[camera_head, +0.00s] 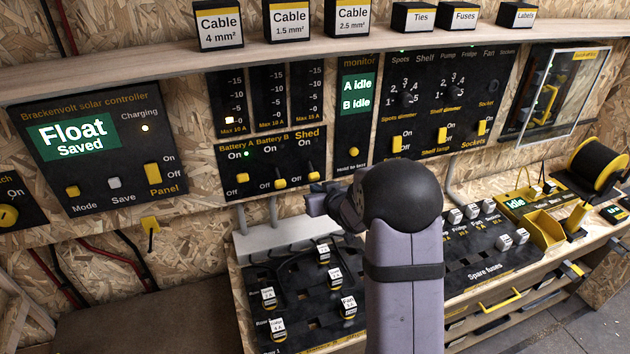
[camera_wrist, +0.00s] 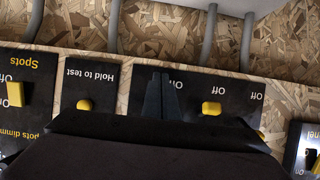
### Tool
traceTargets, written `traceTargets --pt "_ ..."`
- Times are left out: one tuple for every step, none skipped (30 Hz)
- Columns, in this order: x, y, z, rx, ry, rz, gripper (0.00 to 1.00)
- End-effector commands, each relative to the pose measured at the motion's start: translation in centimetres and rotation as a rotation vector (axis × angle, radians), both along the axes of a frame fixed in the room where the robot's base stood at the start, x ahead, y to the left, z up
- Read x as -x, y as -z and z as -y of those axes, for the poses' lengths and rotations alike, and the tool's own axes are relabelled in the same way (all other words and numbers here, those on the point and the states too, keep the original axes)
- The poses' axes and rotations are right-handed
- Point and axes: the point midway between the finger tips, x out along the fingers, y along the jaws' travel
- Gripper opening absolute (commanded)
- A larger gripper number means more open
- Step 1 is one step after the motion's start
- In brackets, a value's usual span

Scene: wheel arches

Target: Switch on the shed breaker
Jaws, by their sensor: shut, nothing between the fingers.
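The breaker panel (camera_head: 260,170) is black, with three yellow-tipped levers. The Shed lever (camera_head: 314,177) is the rightmost and sits down at its Off mark. The Battery B lever (camera_head: 279,183) is also down. The Battery A lever (camera_head: 241,178) sits higher, with a green light lit by its On mark. My gripper (camera_head: 312,203) is just below the Shed end of the panel, partly hidden by my arm. In the upside-down wrist view, its fingers (camera_wrist: 163,95) are together and empty, over the panel's Shed end, hiding the Shed lever. Whether they touch it, I cannot tell.
The monitor panel with its Hold to test knob (camera_head: 353,152) is right of the breakers, and the solar controller (camera_head: 95,150) is left. Grey conduits (camera_head: 273,210) run below the breaker panel. A fuse board (camera_head: 290,310) lies on the bench beneath.

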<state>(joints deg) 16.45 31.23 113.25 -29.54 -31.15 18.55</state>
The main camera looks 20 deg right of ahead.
Motion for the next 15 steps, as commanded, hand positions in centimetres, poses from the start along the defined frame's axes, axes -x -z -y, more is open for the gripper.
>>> traceTargets --pt "0.0 -0.2 0.0 0.0 0.0 0.0 0.0" --pt "0.0 -0.3 0.0 0.0 0.0 0.0 0.0" --pt "0.0 -0.4 0.0 0.0 0.0 0.0 0.0" --pt "0.0 -0.5 0.0 0.0 0.0 0.0 0.0" --pt "0.0 -0.6 0.0 0.0 0.0 0.0 0.0" --pt "0.0 -0.7 0.0 0.0 0.0 0.0 0.0" --pt "0.0 -0.8 0.0 0.0 0.0 0.0 0.0" --pt "0.0 -0.9 0.0 0.0 0.0 0.0 0.0" --pt "0.0 -1.1 0.0 0.0 0.0 0.0 0.0" --pt "0.0 -1.2 0.0 0.0 0.0 0.0 0.0" --pt "0.0 -1.3 0.0 0.0 0.0 0.0 0.0" --pt "0.0 -1.4 0.0 0.0 0.0 0.001 0.0" --pt "0.0 -1.5 0.0 0.0 0.0 0.001 0.0" --pt "0.0 -1.6 0.0 0.0 0.0 0.002 0.0" --pt "0.0 -1.8 0.0 0.0 0.0 0.002 0.0"
